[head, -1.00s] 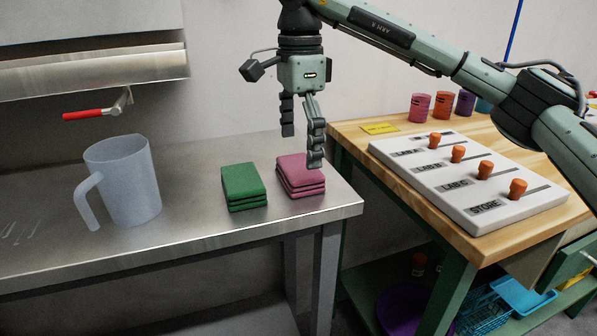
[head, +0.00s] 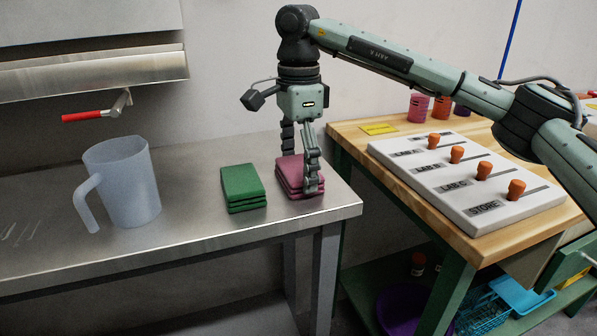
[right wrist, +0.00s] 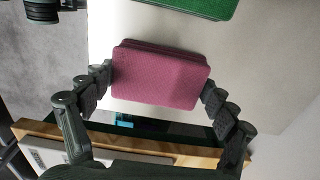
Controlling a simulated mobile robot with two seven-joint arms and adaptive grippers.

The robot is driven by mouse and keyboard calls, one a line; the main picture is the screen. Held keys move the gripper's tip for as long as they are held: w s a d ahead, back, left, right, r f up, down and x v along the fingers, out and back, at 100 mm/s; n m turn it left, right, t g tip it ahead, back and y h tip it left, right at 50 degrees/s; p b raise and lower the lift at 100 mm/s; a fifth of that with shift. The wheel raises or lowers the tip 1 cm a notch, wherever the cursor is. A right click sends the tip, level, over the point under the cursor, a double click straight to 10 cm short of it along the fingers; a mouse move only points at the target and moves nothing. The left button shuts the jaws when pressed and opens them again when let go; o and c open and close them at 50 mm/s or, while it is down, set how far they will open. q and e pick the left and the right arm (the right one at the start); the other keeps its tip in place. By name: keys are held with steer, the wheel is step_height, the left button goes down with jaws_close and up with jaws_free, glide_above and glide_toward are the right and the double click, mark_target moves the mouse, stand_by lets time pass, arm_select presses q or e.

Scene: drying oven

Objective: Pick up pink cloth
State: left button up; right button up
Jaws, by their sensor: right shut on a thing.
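The pink cloth (head: 289,172) is a folded stack on the right end of the steel table. It also shows in the right wrist view (right wrist: 160,76), between the two fingers. My right gripper (head: 300,172) reaches down from above and is shut on the pink cloth, one finger at each side; in the wrist view the fingertips (right wrist: 157,84) press its left and right edges. The cloth appears to rest on the table. In the head view the far finger is partly hidden behind the cloth. My left gripper is not in view.
A folded green cloth (head: 243,187) lies just left of the pink one. A translucent jug (head: 128,185) stands farther left. The wooden bench (head: 440,222) at right carries a white board (head: 440,170) with orange knobs. The steel table's front edge (head: 280,226) is close.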

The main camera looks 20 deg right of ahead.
mark_target(298, 166)
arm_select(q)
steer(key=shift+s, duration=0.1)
arm_select(e)
steer(key=shift+r, duration=0.65)
step_height(298, 166, up, 2)
steer(key=shift+r, duration=0.2)
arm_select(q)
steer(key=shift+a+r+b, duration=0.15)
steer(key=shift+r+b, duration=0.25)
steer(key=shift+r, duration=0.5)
arm_select(e)
steer(key=s+a+r, duration=0.6)
steer(key=a+r, duration=0.1)
steer(key=a, duration=0.3)
steer(key=shift+r, duration=0.15)
